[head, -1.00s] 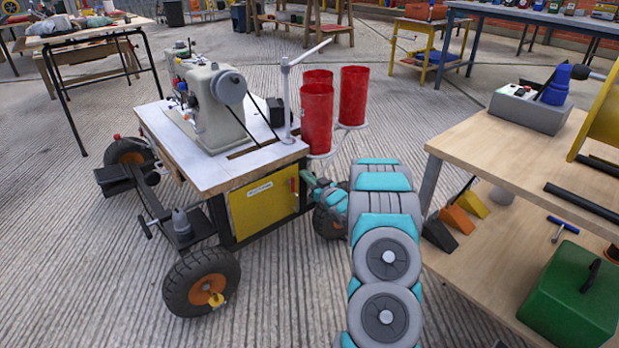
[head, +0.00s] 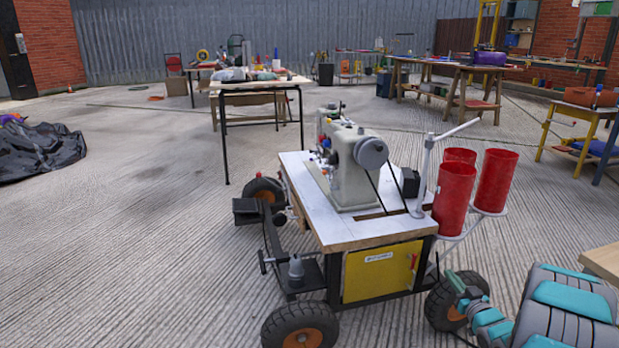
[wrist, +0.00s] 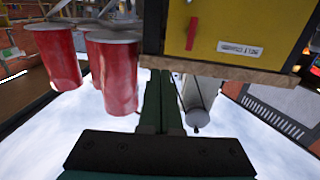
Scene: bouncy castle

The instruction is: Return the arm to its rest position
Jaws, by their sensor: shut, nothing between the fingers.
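My arm enters the head view at the lower right. My gripper (head: 455,278) is by the right end of the sewing machine cart, beside its yellow door (head: 381,272) and close to a wheel. In the wrist view, which looks upside down, the dark green fingers (wrist: 160,78) are together with nothing between them. They point toward the edge of the cart's wooden top (wrist: 225,70); I cannot tell if they touch it.
The white sewing machine (head: 357,165) stands on the cart. Red cylinders (head: 454,198) stand on a holder at its right end, near my arm. A wooden bench corner (head: 604,262) is at the right edge. The concrete floor on the left is mostly open.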

